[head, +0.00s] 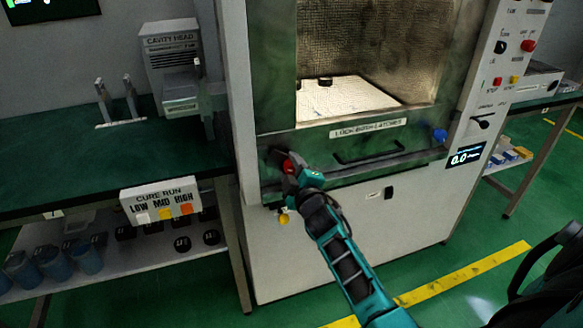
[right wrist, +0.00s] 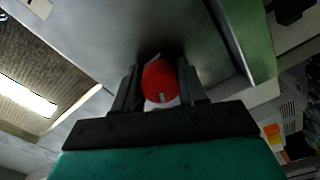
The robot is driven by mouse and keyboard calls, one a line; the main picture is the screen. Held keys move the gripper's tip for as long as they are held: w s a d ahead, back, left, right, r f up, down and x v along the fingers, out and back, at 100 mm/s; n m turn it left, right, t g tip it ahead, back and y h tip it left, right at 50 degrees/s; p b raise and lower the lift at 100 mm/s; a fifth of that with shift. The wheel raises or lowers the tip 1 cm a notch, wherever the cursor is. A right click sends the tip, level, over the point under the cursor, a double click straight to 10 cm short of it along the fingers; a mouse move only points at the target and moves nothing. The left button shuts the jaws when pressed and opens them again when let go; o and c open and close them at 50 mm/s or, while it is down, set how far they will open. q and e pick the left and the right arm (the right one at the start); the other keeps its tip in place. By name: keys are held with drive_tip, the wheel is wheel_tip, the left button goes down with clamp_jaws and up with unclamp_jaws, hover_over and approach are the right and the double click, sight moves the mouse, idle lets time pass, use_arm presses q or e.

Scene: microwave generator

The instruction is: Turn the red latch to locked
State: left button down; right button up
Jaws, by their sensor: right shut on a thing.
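The red latch (head: 289,166) is a round knob at the lower left of the microwave generator's door frame. In the right wrist view the red latch (right wrist: 159,82) sits between my two fingers, with a small pale mark at its lower edge. My right gripper (head: 287,170) is shut on it, and the fingers hide part of it in the head view. The right gripper also shows in the wrist view (right wrist: 158,92).
A yellow knob (head: 283,218) hangs just below the red latch. The door has a dark handle (head: 368,150). A control panel (head: 505,60) is at right. Green floor is clear in front.

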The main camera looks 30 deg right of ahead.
drive_tip(key=shift+a+f, duration=0.15)
drive_tip(key=shift+f, duration=0.05)
drive_tip(key=o, duration=0.8)
drive_tip(key=shift+o, duration=1.2)
drive_tip(key=shift+r, duration=0.15)
drive_tip(key=shift+s, duration=0.1)
drive_tip(key=v, duration=1.2)
drive_tip(key=shift+s+p, duration=0.4)
